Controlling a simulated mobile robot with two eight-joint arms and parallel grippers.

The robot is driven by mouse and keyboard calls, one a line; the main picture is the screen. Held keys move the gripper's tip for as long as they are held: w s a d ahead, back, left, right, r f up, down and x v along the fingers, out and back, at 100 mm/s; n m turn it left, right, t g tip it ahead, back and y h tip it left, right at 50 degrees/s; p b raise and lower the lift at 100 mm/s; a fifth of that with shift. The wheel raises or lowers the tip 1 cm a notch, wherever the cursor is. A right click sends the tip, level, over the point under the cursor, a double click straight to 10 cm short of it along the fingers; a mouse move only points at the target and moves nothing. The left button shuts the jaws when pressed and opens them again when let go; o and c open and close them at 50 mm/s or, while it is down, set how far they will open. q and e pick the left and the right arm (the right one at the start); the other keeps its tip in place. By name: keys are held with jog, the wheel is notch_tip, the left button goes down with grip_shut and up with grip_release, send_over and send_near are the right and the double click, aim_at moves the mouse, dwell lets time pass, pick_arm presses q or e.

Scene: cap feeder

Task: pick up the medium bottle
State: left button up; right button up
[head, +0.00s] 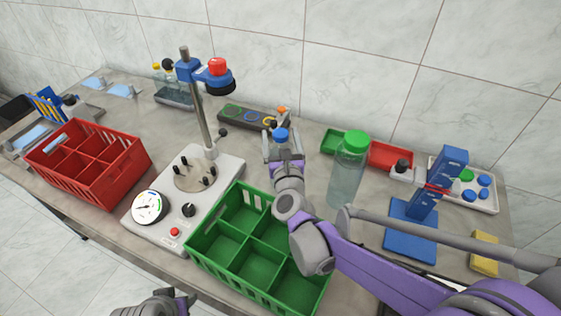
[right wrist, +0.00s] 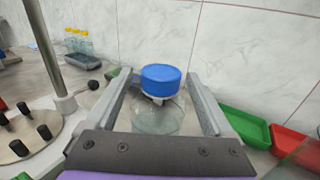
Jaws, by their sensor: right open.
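The medium bottle, clear with a blue cap (head: 281,134), stands at the back of the bench, behind the green crate. In the right wrist view its blue cap (right wrist: 161,78) and clear shoulder (right wrist: 157,117) show between the two fingers. My right gripper (head: 283,150) is open, with one finger on each side of the bottle. A gap shows between the cap and each finger. In the head view the gripper and wrist hide most of the bottle's body. Part of my left arm shows at the bottom edge; its fingers cannot be made out.
A tall green-capped bottle (head: 347,175) stands close to the right of my right wrist. The green crate (head: 212,266) lies in front, below my arm. A gauge device with a post (head: 203,130) and a red crate (head: 85,185) are left. Green (head: 330,141) and red (head: 391,156) trays are behind.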

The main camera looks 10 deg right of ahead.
grip_shut()
dwell(0.4)
